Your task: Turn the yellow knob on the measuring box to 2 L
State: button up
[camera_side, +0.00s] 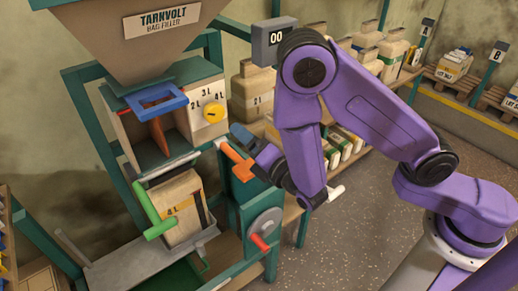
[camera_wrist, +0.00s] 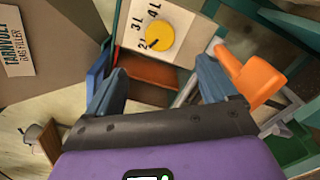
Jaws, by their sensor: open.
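The measuring box (camera_side: 183,124) stands under the grey hopper, with 2 L, 3 L and 4 L printed on its front face. The round yellow knob (camera_side: 213,114) is on that face below the marks; it also shows in the wrist view (camera_wrist: 161,32). There, a small dark mark on the knob seems to point toward the 2 L label, though it is tiny. My gripper (camera_side: 244,137) is to the right of and a little below the knob, apart from it. In the wrist view my gripper (camera_wrist: 161,82) has its two blue fingers wide apart, with nothing between them.
An orange handle (camera_side: 238,161) is close to my fingers; in the wrist view it is beside the right finger. A green handle (camera_side: 158,225) and a 4 L bag (camera_side: 183,203) are below the box. A red-handled crank (camera_side: 263,227) is lower right. Shelves of bags stand behind.

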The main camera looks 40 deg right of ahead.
jog(key=shift+s, duration=1.75)
